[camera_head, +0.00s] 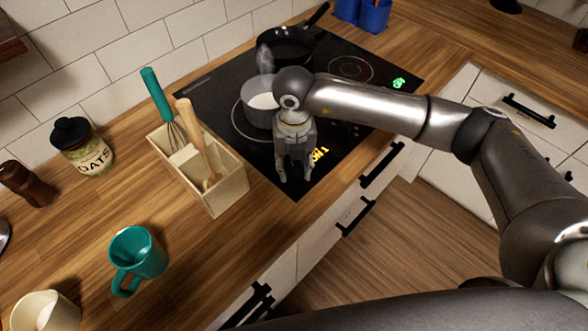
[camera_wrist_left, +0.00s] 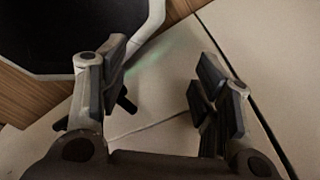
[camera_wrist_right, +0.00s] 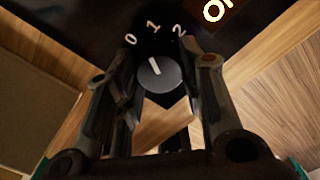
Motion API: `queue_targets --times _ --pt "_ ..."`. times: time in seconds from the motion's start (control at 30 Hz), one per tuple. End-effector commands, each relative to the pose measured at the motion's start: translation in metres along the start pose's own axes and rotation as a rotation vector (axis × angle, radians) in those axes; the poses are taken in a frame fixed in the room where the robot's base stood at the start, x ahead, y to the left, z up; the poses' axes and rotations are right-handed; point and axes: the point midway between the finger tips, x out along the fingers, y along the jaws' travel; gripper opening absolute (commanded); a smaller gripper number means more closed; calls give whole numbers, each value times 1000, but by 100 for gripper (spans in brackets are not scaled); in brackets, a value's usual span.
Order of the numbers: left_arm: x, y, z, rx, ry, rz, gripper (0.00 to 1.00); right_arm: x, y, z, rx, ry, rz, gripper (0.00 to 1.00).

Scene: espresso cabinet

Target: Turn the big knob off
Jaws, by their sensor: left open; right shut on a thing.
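The big knob (camera_wrist_right: 158,76) is a dark round dial in the right wrist view, with marks 0, 1 and 2 around its far side. Its white pointer line points roughly at the 1. My right gripper (camera_wrist_right: 158,68) is shut on the knob, with one finger on each side. In the head view the same gripper (camera_head: 295,172) reaches down over the front corner of the black cooktop (camera_head: 205,92) and hides the knob. Glowing orange lettering (camera_head: 319,155) shows beside it. My left gripper (camera_wrist_left: 165,85) is open and empty in the left wrist view.
A steaming pot (camera_head: 252,112) and a black pan (camera_head: 285,48) stand on the cooktop. A wooden utensil box (camera_head: 228,190) stands left of my right gripper. A teal mug (camera_head: 140,255) and an oats jar (camera_head: 85,150) are farther left. Green lettering (camera_head: 399,83) glows at the right.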

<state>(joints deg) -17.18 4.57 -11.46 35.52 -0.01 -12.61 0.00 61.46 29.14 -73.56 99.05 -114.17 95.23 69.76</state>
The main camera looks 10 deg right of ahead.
Motion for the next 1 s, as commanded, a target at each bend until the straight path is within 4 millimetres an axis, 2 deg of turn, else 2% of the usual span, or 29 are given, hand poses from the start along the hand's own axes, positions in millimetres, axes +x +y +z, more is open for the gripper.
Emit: queue_targets --times 0.03,0.1,0.5,0.7,1.0 --pt "14 0 1 0 0 0 58 6 0 1 -39 -5 1 12" --pt "24 0 2 0 1 0 58 6 0 1 -98 -4 1 12" --pt "66 1 5 0 1 0 58 4 0 1 -376 -3 0 12" --pt "76 1 6 0 1 0 58 2 0 1 -451 -2 1 12" --pt "79 1 6 0 1 0 58 0 0 0 -485 -1 0 12"
